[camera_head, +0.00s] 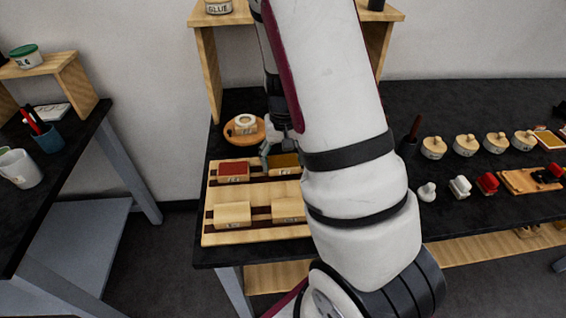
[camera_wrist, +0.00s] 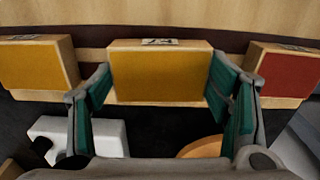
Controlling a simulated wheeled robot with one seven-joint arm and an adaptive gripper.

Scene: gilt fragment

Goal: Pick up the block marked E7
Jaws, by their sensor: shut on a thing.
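My gripper (camera_wrist: 160,84) is shut on an ochre-topped wooden block (camera_wrist: 155,70), with a green pad on each side of it in the wrist view. A small label sits on the block's edge, but I cannot read it surely. In the head view this block (camera_head: 287,160) is in the back row of the wooden rack (camera_head: 222,239), partly hidden by my arm. It is level with its neighbours; I cannot tell whether it is lifted at all. A red-topped block (camera_wrist: 289,70) and another ochre-topped block (camera_wrist: 35,65) flank it.
Plain wooden blocks (camera_head: 232,213) fill the front row. A round wooden dish (camera_head: 238,139) holding a pale ring stands behind the rack. Stamps and round lidded pots (camera_head: 466,145) stand on the right. A wooden shelf (camera_head: 208,65) rises behind. My arm hides the table's middle.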

